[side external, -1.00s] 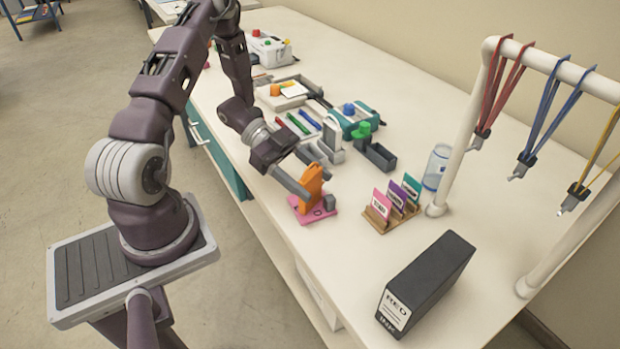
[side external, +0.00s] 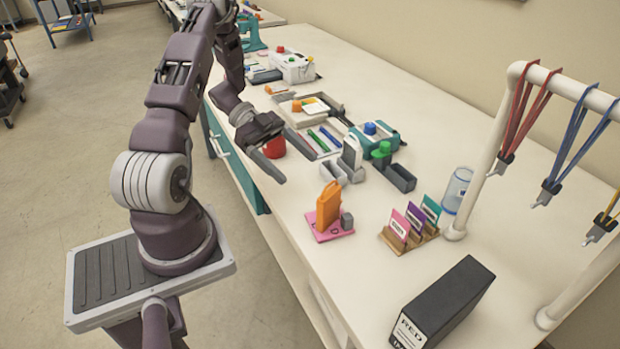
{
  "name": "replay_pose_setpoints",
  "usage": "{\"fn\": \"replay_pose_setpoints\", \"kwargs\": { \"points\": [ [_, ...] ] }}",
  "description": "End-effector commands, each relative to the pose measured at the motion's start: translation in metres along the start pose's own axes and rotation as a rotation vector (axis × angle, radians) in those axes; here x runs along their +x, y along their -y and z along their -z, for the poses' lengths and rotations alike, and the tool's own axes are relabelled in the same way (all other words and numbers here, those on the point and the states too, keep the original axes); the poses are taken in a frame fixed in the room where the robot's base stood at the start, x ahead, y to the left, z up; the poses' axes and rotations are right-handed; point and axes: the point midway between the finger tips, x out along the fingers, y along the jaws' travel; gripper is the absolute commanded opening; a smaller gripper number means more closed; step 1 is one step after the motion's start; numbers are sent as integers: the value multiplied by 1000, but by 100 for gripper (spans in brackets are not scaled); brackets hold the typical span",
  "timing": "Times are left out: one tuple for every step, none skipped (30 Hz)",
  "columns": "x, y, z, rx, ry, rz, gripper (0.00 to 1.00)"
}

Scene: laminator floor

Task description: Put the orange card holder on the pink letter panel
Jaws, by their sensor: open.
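The orange card holder (side external: 328,203) stands upright on the pink letter panel (side external: 320,234), which lies flat near the front edge of the table. A small grey block (side external: 347,221) sits on the panel's right side, beside the holder. My gripper (side external: 276,168) is open and empty, up and to the left of the holder and clear of it. A round red object (side external: 274,147) shows partly behind my gripper.
A wooden rack of coloured cards (side external: 408,238) and a black box (side external: 442,305) stand to the right. Grey bins (side external: 398,178), a teal device (side external: 375,135) and a pen tray (side external: 318,143) lie behind. Lanyards hang from a white rail (side external: 575,88) at right.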

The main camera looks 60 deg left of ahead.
Motion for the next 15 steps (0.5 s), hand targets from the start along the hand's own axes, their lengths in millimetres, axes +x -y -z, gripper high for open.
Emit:
{"fn": "replay_pose_setpoints", "kwargs": {
  "points": [
    [-4, 2, 0, 3, 6, 6, 81],
    [-4, 6, 2, 11, 18, 18, 81],
    [-2, 18, 6, 34, 52, 55, 81],
    [0, 32, 12, 61, 92, 100, 81],
    [3, 51, 21, 94, 143, 164, 81],
    [6, 81, 38, 143, 223, 273, 81],
    [7, 104, 54, 179, 287, 370, 81],
    [6, 126, 74, 207, 348, 475, 81],
    [0, 149, 104, 226, 422, 620, 81],
    [-6, 160, 127, 228, 467, 728, 81],
    [-12, 165, 150, 214, 505, 833, 81],
    [-22, 162, 179, 174, 544, 965, 81],
    [-29, 153, 198, 124, 565, 1054, 81],
    [-34, 137, 214, 59, 579, 1130, 81],
    [-38, 108, 228, -49, 588, 1206, 81]
  ]
}}
